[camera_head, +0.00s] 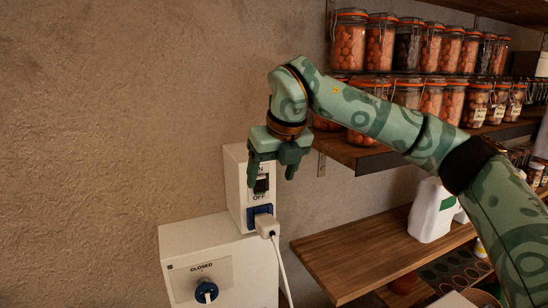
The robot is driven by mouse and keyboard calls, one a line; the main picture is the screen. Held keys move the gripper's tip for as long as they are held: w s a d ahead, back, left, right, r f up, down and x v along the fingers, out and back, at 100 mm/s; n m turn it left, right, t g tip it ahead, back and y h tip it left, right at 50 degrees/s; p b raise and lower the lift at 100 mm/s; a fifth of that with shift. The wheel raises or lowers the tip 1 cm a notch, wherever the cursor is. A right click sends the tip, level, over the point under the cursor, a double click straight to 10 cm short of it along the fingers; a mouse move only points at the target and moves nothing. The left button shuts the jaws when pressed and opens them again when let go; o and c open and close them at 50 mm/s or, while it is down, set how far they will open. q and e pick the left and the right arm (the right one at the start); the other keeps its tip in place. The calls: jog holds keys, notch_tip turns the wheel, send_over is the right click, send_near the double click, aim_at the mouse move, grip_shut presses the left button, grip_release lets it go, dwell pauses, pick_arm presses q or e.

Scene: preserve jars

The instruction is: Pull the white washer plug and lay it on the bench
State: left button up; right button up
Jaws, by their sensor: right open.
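The white plug (266,225) sits at the blue socket (253,212) low on a white switch box (235,190). Its white cord (282,264) hangs down from it. A black switch (262,184) with an OFF label is just above the socket. My right gripper (272,178) points down, open, in front of the upper switch box, with its fingers to either side of the switch in the picture. It is above the plug and apart from it. A wooden bench top (350,252) lies to the right of the plug. My left gripper is not in view.
A lower white box (225,245) carries a CLOSED label and a blue knob (206,292). A white jug (431,212) stands on the bench's right part; its left part is clear. Shelves (360,157) of preserve jars (347,40) stand behind my right arm.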

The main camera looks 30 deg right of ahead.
aim_at(270, 224)
jog(key=p+x, duration=0.1)
jog(key=x, duration=0.4)
jog(key=d+p+x, duration=0.1)
jog(key=x, duration=0.4)
jog(key=p+x, duration=0.1)
jog(key=x, duration=0.4)
jog(key=shift+w+d+f, duration=0.1)
jog(key=shift+w+d, duration=0.15)
jog(key=shift+d, duration=0.1)
jog(key=c, duration=1.2)
jog(key=shift+o, duration=0.2)
jog(key=shift+s+f, duration=0.1)
jog(key=shift+s, duration=1.25)
